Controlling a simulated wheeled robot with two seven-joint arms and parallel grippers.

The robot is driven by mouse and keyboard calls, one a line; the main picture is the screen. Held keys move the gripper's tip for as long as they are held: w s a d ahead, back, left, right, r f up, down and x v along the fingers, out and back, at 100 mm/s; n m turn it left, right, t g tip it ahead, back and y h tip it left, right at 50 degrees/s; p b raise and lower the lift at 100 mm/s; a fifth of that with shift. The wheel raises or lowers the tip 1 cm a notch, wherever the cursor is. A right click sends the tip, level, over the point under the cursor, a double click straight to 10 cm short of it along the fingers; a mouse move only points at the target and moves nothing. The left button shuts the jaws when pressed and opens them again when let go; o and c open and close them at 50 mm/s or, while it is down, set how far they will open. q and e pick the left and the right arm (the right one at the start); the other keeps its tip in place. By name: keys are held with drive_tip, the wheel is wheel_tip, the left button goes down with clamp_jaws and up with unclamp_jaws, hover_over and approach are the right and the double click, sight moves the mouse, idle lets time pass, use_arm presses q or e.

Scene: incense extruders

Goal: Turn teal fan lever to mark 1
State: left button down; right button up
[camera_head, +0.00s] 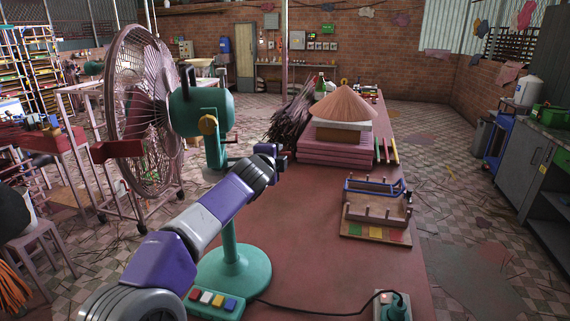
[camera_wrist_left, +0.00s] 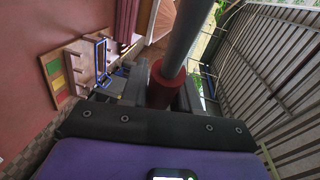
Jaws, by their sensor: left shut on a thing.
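The teal fan (camera_head: 202,106) stands on the left of the red table, its round cage facing left. A yellow knob sits on its teal bracket. My left gripper (camera_head: 270,152) is just right of the bracket. In the left wrist view my left gripper (camera_wrist_left: 163,92) is shut on a dark red cylinder (camera_wrist_left: 164,82) at the end of a grey rod (camera_wrist_left: 186,38). In the head view my wrist hides this hold. I cannot tell from these frames which mark the lever is at. My right gripper is not in view.
A wooden peg rack (camera_head: 378,210) with coloured squares stands right of the arm. A cone-topped pink stack (camera_head: 337,150) and dark bundled sticks (camera_head: 291,118) are behind. The fan's teal base (camera_head: 232,270) has coloured buttons. A black cable crosses the table front.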

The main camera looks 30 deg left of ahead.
use_arm(q)
drive_tip(key=shift+a+r, duration=0.15)
drive_tip(key=shift+a, duration=0.05)
drive_tip(key=c, duration=1.1)
unclamp_jaws()
drive_tip(key=shift+c, duration=0.2)
drive_tip(key=shift+o, duration=1.1)
drive_tip(key=shift+w+a+f, duration=0.15)
drive_tip(key=shift+w+f, duration=0.05)
drive_tip(key=shift+w, duration=0.1)
drive_tip(key=shift+s+d+r, duration=0.1)
drive_tip(key=shift+s+d, duration=0.2)
drive_tip(key=shift+s, duration=0.3)
drive_tip(key=b+v, duration=0.1)
drive_tip(key=v, duration=0.5)
drive_tip(key=shift+s, duration=0.25)
drive_tip(key=shift+d+r, duration=0.1)
